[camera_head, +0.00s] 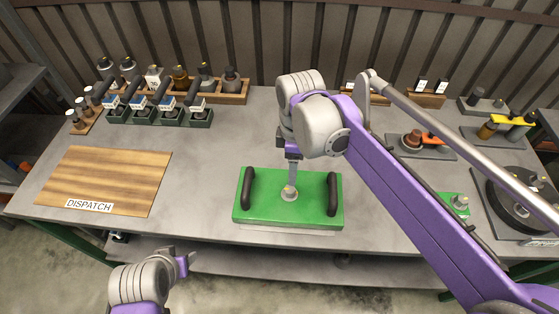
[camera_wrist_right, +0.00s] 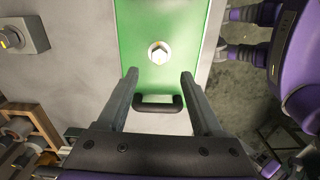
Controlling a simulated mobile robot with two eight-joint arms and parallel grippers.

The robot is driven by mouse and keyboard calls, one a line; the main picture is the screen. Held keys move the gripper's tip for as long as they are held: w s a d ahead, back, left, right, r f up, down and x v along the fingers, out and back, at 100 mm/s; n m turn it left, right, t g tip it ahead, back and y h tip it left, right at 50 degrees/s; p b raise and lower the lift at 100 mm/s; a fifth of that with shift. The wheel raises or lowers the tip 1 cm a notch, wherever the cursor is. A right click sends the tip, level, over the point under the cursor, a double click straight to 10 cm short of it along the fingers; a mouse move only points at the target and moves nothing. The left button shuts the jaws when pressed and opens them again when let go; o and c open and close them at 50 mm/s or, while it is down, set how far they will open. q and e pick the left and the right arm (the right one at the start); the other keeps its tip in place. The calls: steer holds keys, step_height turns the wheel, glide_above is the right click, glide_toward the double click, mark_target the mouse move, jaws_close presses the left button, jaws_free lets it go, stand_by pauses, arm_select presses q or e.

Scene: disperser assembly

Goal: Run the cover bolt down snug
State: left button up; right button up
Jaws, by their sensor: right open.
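A green cover (camera_head: 262,211) with a black handle at each end lies flat near the table's front edge. The cover bolt (camera_head: 289,193), with a pale hexagonal head and round collar, stands at its middle. My right gripper (camera_head: 292,180) points down just above the bolt. In the right wrist view its fingers (camera_wrist_right: 160,76) are open and empty, and the bolt head (camera_wrist_right: 159,53) shows just beyond the fingertips, not between them. One handle (camera_wrist_right: 160,107) shows lower down between the fingers. My left gripper (camera_head: 184,263) is off the table's front; its jaw opening is unclear.
A wooden dispatch board (camera_head: 115,175) lies at left. Racks of bottles and dark green-based units (camera_head: 160,118) stand at the back left. A round dark turntable-like fixture (camera_head: 510,203) and small parts trays (camera_head: 420,147) are at right.

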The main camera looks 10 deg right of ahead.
mark_target(290, 190)
steer(key=f, duration=1)
steer(key=shift+w+a+f+b, duration=0.2)
steer(key=shift+a+b, duration=0.1)
steer(key=shift+b, duration=0.1)
jaws_close()
